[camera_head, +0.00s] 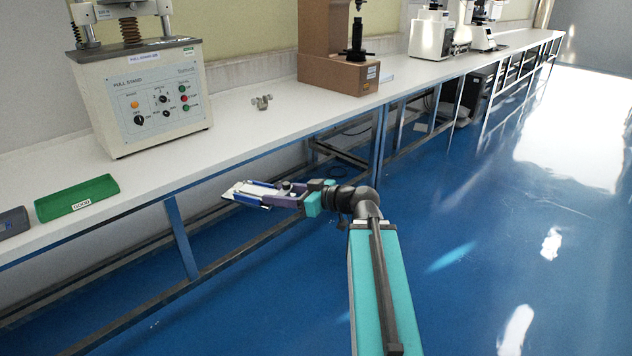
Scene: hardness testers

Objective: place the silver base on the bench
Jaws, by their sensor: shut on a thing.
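My gripper (250,192) is in the middle of the picture, in front of the bench's edge and apart from it. Its two blue fingers are shut on a flat, pale silver piece, which looks like the silver base (243,189). The piece appears roughly level, and the fingers hide part of its sides. The bench (228,122) has a long white top and runs from the lower left to the far upper right.
A pull stand tester (150,100) stands on the bench at left, near a green tray (77,198) and a grey item (12,222). A small metal fitting (262,102) sits before a brown tester (338,72). Bare top lies around the fitting. Blue legs (181,238) support the bench.

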